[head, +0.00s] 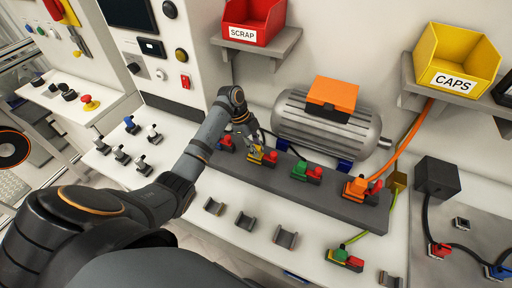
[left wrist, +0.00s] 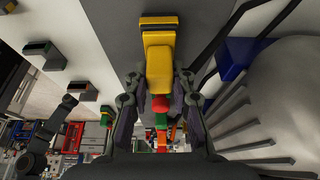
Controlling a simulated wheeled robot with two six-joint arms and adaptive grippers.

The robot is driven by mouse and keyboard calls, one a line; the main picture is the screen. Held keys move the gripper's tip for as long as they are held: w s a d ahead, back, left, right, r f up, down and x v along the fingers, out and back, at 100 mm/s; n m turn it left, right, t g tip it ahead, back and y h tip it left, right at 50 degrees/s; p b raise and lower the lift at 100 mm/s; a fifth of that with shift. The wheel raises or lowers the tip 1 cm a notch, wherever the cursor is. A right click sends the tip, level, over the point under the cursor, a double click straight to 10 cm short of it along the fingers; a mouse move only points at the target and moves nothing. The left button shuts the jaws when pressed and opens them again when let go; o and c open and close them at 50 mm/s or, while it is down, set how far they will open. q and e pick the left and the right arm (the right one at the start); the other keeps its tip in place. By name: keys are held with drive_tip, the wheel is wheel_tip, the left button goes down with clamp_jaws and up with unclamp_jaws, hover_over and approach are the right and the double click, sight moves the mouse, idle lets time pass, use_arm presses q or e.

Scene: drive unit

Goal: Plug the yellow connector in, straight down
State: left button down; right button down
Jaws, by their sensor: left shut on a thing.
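The yellow connector (head: 257,157) is at the grey rail (head: 310,198) in front of the motor, between a red connector and a green one. My left gripper (head: 246,141) is shut on it from above. In the left wrist view the yellow connector (left wrist: 159,62) stands out past my left fingertips (left wrist: 158,88), with a yellow and dark piece (left wrist: 158,22) at its far end. A red part (left wrist: 160,103) shows just behind it. I cannot tell whether the connector is seated or slightly above its socket. My right gripper is not in view.
The ribbed motor (head: 325,125) with an orange box stands close behind the rail. Green (head: 301,170) and orange (head: 355,188) connectors sit farther right. Grey holders (head: 247,219) lie in front. Red SCRAP (head: 252,22) and yellow CAPS (head: 455,62) bins are on shelves above.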

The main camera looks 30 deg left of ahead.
use_arm(q)
drive_tip(key=c, duration=1.1)
unclamp_jaws()
drive_tip(key=shift+f, duration=0.1)
drive_tip(key=shift+o, duration=0.2)
drive_tip(key=d+p+v, duration=0.1)
drive_tip(key=p+v, duration=0.4)
drive_tip(key=v, duration=1.1)
drive_tip(key=shift+d+r, duration=0.2)
drive_tip(key=shift+r, duration=0.45)
